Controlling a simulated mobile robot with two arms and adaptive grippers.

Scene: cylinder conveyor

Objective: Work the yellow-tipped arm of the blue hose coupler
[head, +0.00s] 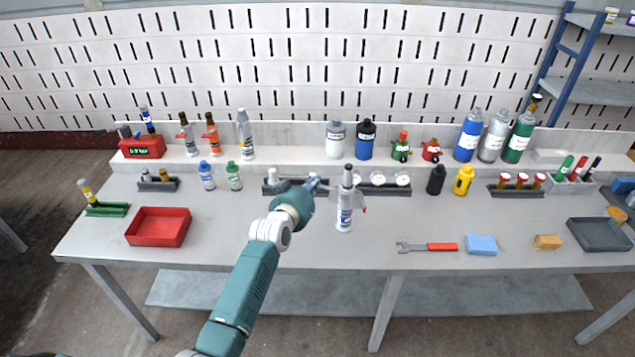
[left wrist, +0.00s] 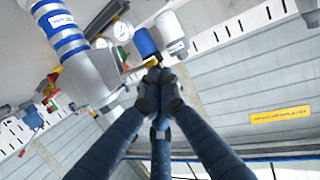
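The hose coupler (head: 345,220) stands upright on the table near the middle, white with blue bands and a grey upper part. It fills the upper left of the left wrist view (left wrist: 72,45). A red-tipped arm (head: 361,209) sticks out on its right in the head view. My left gripper (head: 317,184) is just left of the coupler. In the left wrist view its dark fingers (left wrist: 158,78) are drawn together, their tips right by a small yellow tip (left wrist: 153,62) beside the coupler. I cannot tell whether they touch it. My right gripper is not in view.
A dark rack (head: 400,190) with round gauges stands behind the coupler. A red tray (head: 158,227) lies at left. A wrench (head: 427,247), a blue sponge (head: 480,245) and a dark tray (head: 600,234) lie at right. Bottles line the back shelf. The front middle is mostly clear.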

